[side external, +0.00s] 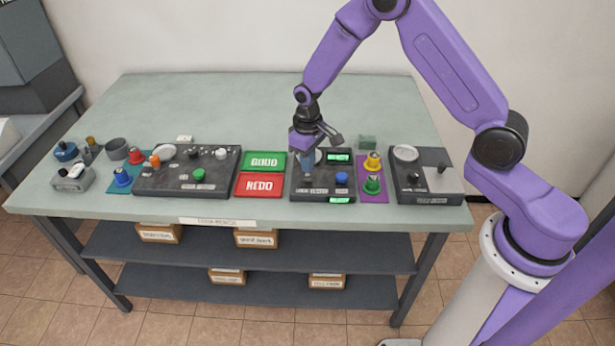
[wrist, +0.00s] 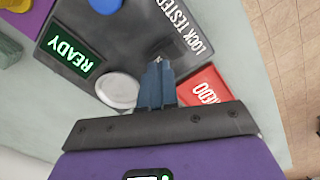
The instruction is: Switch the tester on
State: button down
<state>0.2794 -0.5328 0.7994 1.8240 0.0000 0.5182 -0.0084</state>
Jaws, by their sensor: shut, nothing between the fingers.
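The tester is a dark panel (side external: 322,188) at the middle right of the bench. The wrist view shows its dark face (wrist: 140,40) lettered "LOCK TESTER". It carries a lit green display reading "READY" (wrist: 74,50), a round pale plate (wrist: 118,90) and a blue knob (side external: 341,179). My gripper (side external: 307,174) points down over the panel's left part, its fingers together and empty. In the wrist view the fingertips (wrist: 158,64) are beside a small dark raised part, perhaps a switch. Whether they touch it, and its position, I cannot tell.
The green "GOOD" tray (side external: 265,161) and the red "REDO" tray (side external: 259,186) lie just left of the tester. A purple mat (side external: 373,194) with coloured knobbed pieces lies right of it. Other dark panels stand at the left (side external: 160,186) and far right (side external: 425,190).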

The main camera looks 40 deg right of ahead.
aim_at(308, 176)
notch_tip(308, 176, up, 6)
jog(key=shift+f, duration=0.15)
dwell(0.6)
jog(key=s+a+r+n, duration=0.2)
jog(key=s+r, duration=0.2)
jog(key=s, duration=0.3)
jog(key=s+a+r+n, duration=0.25)
jog(key=s+r, duration=0.25)
jog(key=s, duration=0.3)
jog(key=s+d+r+n, duration=0.2)
jog(key=s, duration=0.7)
jog(key=s+d+r+n, duration=0.2)
jog(key=s+d+n, duration=0.1)
jog(key=s, duration=0.6)
jog(key=shift+s, duration=0.35)
